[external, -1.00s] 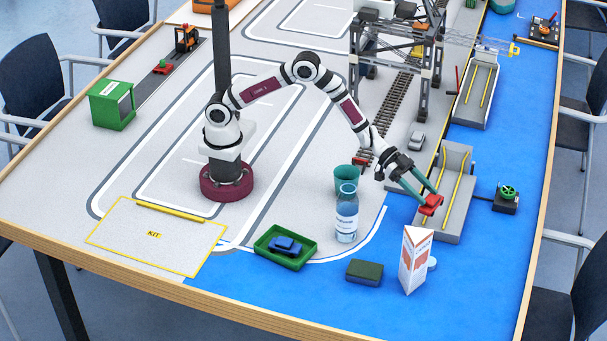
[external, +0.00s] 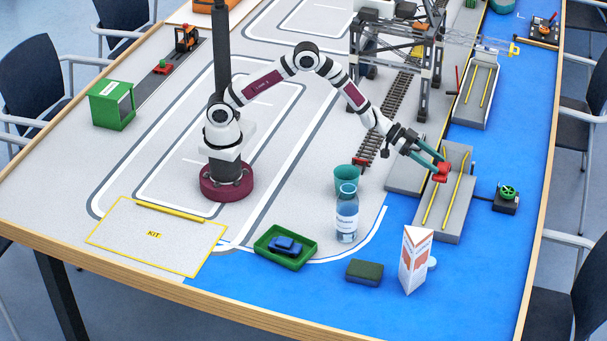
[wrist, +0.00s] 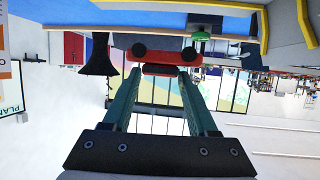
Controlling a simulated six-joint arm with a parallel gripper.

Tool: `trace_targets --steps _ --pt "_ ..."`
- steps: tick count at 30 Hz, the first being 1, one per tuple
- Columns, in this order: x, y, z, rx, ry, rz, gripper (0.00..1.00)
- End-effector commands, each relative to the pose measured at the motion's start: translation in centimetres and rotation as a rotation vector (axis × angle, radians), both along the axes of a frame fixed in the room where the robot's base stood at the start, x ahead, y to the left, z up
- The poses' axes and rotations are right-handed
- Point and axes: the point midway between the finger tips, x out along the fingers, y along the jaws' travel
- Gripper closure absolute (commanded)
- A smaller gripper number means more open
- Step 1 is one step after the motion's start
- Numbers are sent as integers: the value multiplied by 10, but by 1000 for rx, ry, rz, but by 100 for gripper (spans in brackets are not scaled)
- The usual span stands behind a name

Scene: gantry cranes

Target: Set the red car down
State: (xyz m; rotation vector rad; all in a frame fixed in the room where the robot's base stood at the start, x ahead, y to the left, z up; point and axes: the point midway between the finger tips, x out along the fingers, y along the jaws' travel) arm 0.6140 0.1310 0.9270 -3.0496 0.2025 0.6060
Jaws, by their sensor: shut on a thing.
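The red car (external: 441,174) is between the teal fingers of my gripper (external: 439,167), which is shut on it. In the external view the car shows over the far part of a grey deck with yellow lines (external: 432,207). It looks held above the deck, though the exact gap is hard to tell. In the wrist view the red car (wrist: 160,57) spans the tips of both fingers, with black wheels showing. My gripper (wrist: 160,72) shows there from behind.
A gantry crane (external: 428,75) stands behind my gripper. A green-wheeled winch (external: 507,198) sits right of the deck. A bottle (external: 347,218), a teal cup (external: 346,178), a white-orange carton (external: 414,262) and a green tray (external: 268,238) with a blue car stand nearer the front.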

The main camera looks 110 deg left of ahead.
Motion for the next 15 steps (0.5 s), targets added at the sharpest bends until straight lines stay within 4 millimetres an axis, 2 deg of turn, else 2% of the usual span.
trace_targets --steps 1,3,6,10,15 --pt "4 17 -10 -1 0 5 100" --pt "8 36 -22 -1 -1 4 100" --pt "14 56 -35 -1 -1 0 100" --pt "16 68 -48 -2 1 0 100" --pt "16 68 -79 -2 1 -1 100"
